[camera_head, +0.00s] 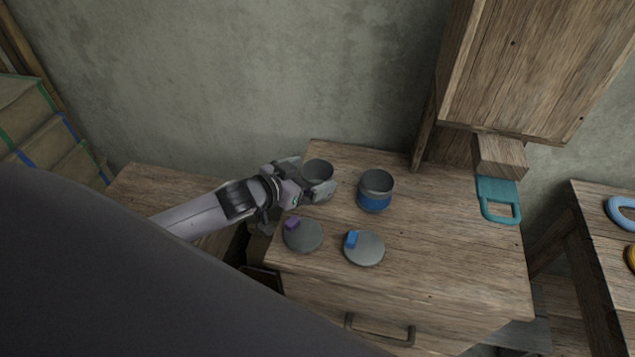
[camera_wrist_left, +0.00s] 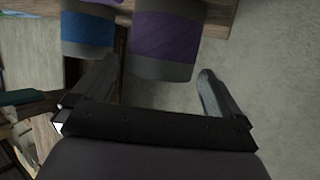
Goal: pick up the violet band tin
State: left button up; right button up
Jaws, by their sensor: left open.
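The violet band tin (camera_head: 318,172) stands open-topped near the left back of the wooden cabinet top. In the left wrist view its violet band (camera_wrist_left: 165,35) and grey end show between the two fingers. My left gripper (camera_head: 312,176) is open around the tin, one finger on each side; in the wrist view gaps show beside the tin near the fingertips (camera_wrist_left: 163,68). In the head view the gripper hides most of the tin's body and band. My right gripper is in neither view.
The blue band tin (camera_head: 375,191) stands close to the right. In front lie a lid with a violet knob (camera_head: 303,236) and a lid with a blue knob (camera_head: 365,249). A teal handled piece (camera_head: 497,198) lies farther right. The cabinet top (camera_head: 450,250) is clear at front right.

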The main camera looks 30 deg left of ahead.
pick_arm(q)
jog(key=shift+x, duration=1)
jog(key=c, duration=1.1)
jog(key=shift+r, duration=0.1)
